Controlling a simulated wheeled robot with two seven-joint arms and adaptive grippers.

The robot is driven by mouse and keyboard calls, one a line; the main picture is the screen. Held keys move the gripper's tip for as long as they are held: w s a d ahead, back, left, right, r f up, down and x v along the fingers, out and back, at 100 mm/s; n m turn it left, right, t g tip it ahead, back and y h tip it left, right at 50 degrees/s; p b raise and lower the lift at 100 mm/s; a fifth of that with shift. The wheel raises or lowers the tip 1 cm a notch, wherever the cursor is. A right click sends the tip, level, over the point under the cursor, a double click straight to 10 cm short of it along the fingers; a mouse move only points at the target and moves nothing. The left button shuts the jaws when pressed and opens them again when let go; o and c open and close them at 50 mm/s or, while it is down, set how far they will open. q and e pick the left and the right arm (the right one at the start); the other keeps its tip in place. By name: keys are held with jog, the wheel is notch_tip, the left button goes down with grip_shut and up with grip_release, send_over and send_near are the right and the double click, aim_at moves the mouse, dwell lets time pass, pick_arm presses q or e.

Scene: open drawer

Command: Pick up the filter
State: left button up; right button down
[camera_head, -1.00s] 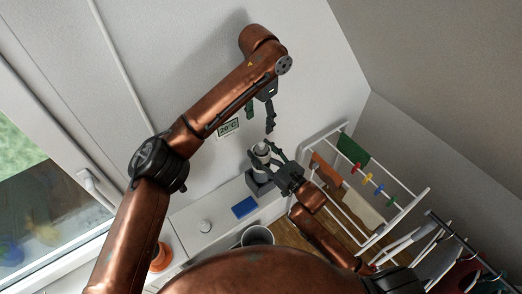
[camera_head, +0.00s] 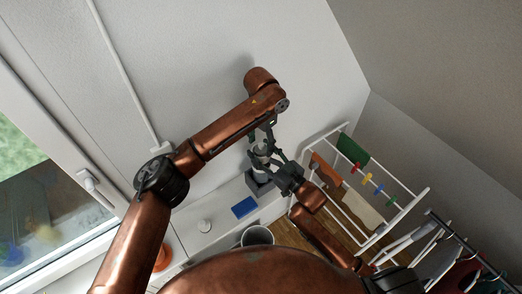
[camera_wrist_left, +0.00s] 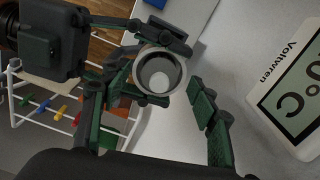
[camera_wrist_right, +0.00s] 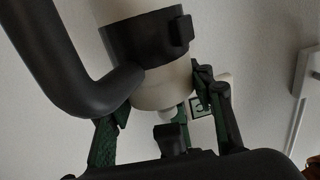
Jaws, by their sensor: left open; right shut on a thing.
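A pale cylinder with a dark band (camera_wrist_right: 151,38), which looks like the filter, is upright in the head view (camera_head: 261,159). In the left wrist view its round grey rim (camera_wrist_left: 160,72) faces me, with a white disc inside. My right gripper (camera_wrist_right: 158,100) is shut on this cylinder from the side. My left gripper (camera_head: 262,138) is open above the cylinder, with its fingers (camera_wrist_left: 162,85) on either side of the rim in its wrist view. I cannot tell whether they touch it. The arms and fingers hide part of the cylinder in the head view.
A grey block (camera_head: 258,187) stands below the cylinder on the white counter. A blue pad (camera_head: 244,207), a white knob-like thing (camera_head: 204,226) and a grey pot (camera_head: 257,236) are nearby. A white rack (camera_head: 389,219) stands to the right. A wall display (camera_wrist_left: 297,91) is close to my left gripper.

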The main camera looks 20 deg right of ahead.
aim_at(261, 145)
pick_arm(q)
jog(key=shift+f, duration=0.5)
pick_arm(e)
jog(key=shift+f, duration=0.1)
pick_arm(q)
jog(key=shift+c, duration=0.6)
jog(key=c, duration=1)
jog(key=shift+r, duration=0.1)
notch_tip(261, 145, up, 11)
jog(key=shift+r, duration=0.1)
pick_arm(e)
jog(key=c, duration=0.9)
grip_release()
jog(key=shift+o, duration=0.2)
